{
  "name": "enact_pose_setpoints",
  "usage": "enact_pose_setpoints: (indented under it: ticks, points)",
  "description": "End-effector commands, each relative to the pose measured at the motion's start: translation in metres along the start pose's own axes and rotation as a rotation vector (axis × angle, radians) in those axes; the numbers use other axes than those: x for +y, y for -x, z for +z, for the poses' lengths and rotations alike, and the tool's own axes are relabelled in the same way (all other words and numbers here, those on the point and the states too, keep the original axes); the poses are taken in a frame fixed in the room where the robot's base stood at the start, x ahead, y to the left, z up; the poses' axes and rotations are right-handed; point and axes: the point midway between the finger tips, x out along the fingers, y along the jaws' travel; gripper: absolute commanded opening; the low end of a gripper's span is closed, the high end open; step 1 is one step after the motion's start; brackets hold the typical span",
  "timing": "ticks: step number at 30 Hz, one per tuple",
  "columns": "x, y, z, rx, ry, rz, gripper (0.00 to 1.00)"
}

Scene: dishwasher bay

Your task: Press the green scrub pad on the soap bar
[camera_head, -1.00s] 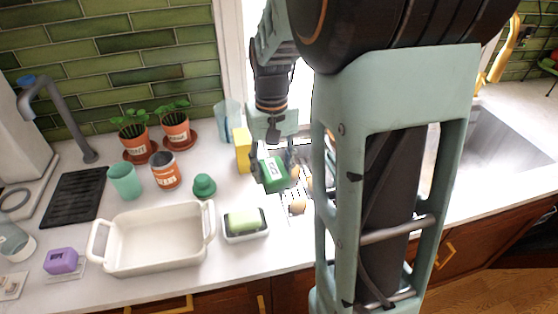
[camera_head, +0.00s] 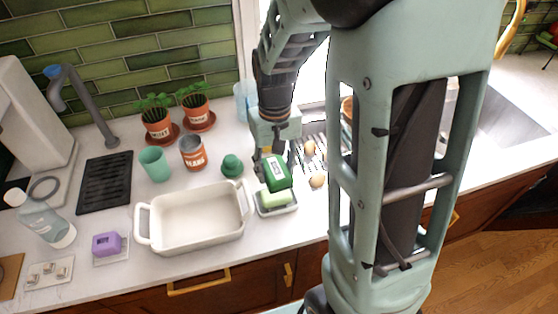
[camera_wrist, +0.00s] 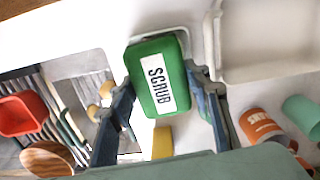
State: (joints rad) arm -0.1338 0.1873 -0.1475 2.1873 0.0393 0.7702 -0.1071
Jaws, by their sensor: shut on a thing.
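My gripper (camera_wrist: 160,82) is shut on the green scrub pad (camera_wrist: 168,98), which has a white SCRUB label, and one finger lies on each side of it. In the head view the scrub pad (camera_head: 273,171) is directly over the pale green soap bar (camera_head: 276,198). The soap bar lies in a white soap dish (camera_head: 278,211) near the counter's front. The pad covers the back part of the soap. I cannot tell whether they touch. In the wrist view the pad hides the soap.
A white baking dish (camera_head: 150,243) stands just left of the soap dish. A green knobbed object (camera_head: 232,165), an orange-labelled can (camera_head: 193,153) and a teal cup (camera_head: 155,164) stand behind it. Small round brown objects (camera_head: 317,181) are to the right. A yellow block (camera_wrist: 162,143) shows in the wrist view.

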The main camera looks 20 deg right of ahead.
Motion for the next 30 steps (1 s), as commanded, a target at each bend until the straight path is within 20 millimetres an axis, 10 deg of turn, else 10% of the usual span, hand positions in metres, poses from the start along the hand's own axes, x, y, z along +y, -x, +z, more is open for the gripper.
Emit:
enact_pose_setpoints:
  ticks: [30]
  points:
    - [-0.001, -0.06, 0.0, 0.001, 0.002, 0.0, 0.25]
